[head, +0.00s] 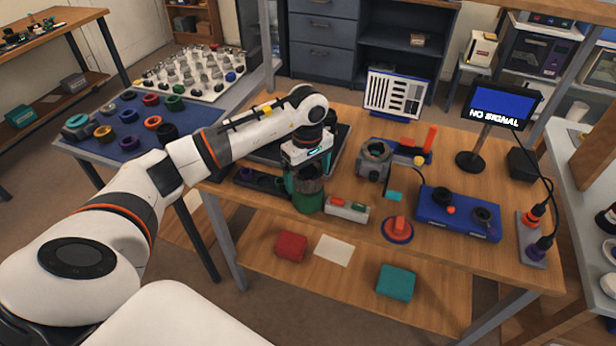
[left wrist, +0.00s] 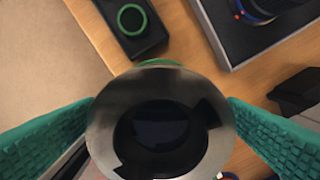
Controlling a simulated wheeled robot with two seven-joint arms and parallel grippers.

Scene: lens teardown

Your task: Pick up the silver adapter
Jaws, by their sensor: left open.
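The silver adapter (left wrist: 105,130), a metal ring with a dark notched opening, fills the middle of the left wrist view. In the head view the adapter (head: 309,185) sits on top of a green round holder (head: 308,204) near the table's front edge. A green rim (left wrist: 160,63) shows behind it in the wrist view. My left gripper (head: 306,180) is above it with the green pads on either side. The jaws are open, and I cannot tell whether a pad touches. The gripper partly hides the adapter in the head view. My right gripper is out of view.
A black tray (head: 262,181) lies just left of the holder. A white box with coloured parts (head: 347,211) stands close on the right. A grey device (head: 374,160), a red knob on a blue base (head: 397,230) and a blue case (head: 458,222) are further right.

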